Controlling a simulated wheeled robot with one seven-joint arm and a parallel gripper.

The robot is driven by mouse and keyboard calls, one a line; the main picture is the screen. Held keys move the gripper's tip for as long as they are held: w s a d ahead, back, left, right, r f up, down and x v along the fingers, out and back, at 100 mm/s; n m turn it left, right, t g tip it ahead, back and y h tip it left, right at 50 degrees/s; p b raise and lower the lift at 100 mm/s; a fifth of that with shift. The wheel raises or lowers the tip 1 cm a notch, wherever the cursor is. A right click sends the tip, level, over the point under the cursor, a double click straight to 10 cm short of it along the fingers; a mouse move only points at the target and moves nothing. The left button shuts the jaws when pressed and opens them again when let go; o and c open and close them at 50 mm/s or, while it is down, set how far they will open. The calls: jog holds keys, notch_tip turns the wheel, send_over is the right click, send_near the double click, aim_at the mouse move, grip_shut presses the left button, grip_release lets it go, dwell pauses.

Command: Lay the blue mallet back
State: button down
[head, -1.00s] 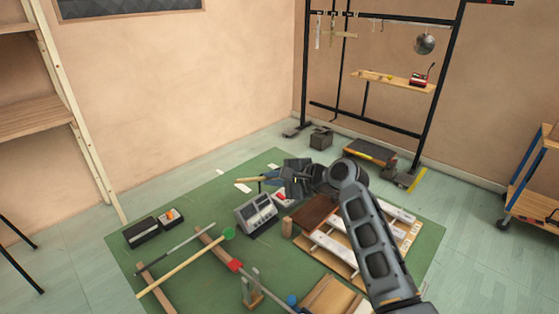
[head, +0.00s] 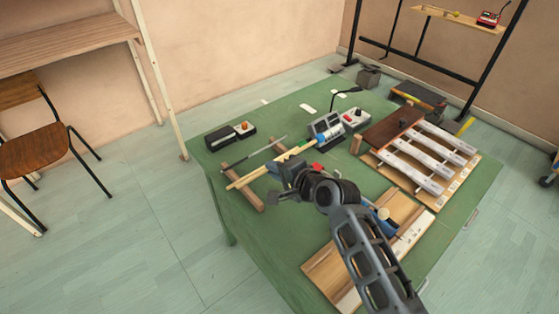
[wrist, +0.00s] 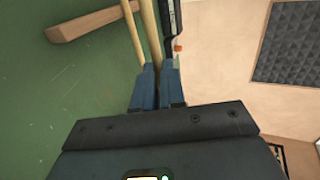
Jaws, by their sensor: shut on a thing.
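My gripper (head: 284,172) is shut on a pale wooden handle; in the wrist view its two blue fingers (wrist: 158,86) close around this handle (wrist: 152,35). The gripper is over the right part of the mallet rest, whose wooden rails (head: 249,193) lie on the green table (head: 225,210). A second pale stick (wrist: 132,28) runs close beside the held one. A grey stick (head: 262,150) lies farther back on the rest. A red piece (head: 317,167) shows just behind my gripper.
A black box with an orange knob (head: 231,137) and a grey mixer (head: 327,128) stand behind. White bars on a wooden frame (head: 430,160) lie right. The table's front left is clear.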

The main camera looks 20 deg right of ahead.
dwell(0.4)
jog(key=shift+f+b, duration=2.35)
jog(key=shift+f, duration=0.85)
jog(key=shift+f, duration=0.3)
jog(key=c, duration=1.1)
grip_release()
jog(key=shift+v, duration=3.95)
jog(key=shift+f, duration=0.1)
